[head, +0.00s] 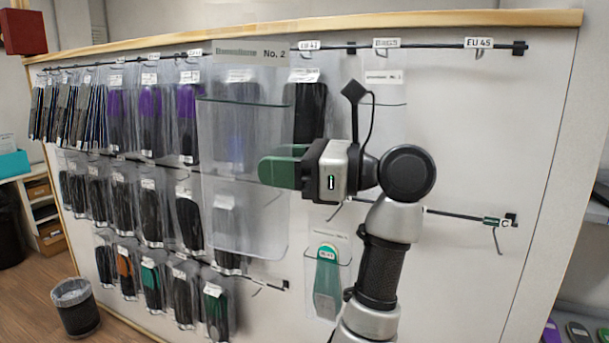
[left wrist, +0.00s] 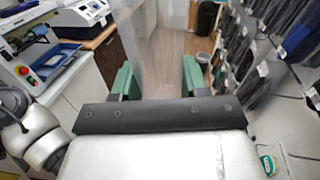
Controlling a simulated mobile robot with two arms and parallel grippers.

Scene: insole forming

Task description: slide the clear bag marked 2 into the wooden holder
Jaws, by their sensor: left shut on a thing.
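The clear bag marked 2 (head: 245,225) is large, flat and upright in the middle of the head view, with "No. 2" on its grey top strip. My left gripper (head: 272,172) has its green fingers at the bag's right side, shut on it. In the left wrist view, the left gripper (left wrist: 158,78) shows two green fingers with a blurred, see-through sheet between them, probably the bag. I cannot make out the wooden holder in either view. My right gripper is not in view.
A white wall panel (head: 465,130) carries rods with several hanging insole packs (head: 152,120). Another clear bag (head: 388,120) hangs behind my arm. A pack with a green insole (head: 328,280) hangs below. A bin (head: 75,305) stands at lower left. Benches with machines (left wrist: 45,55) show in the wrist view.

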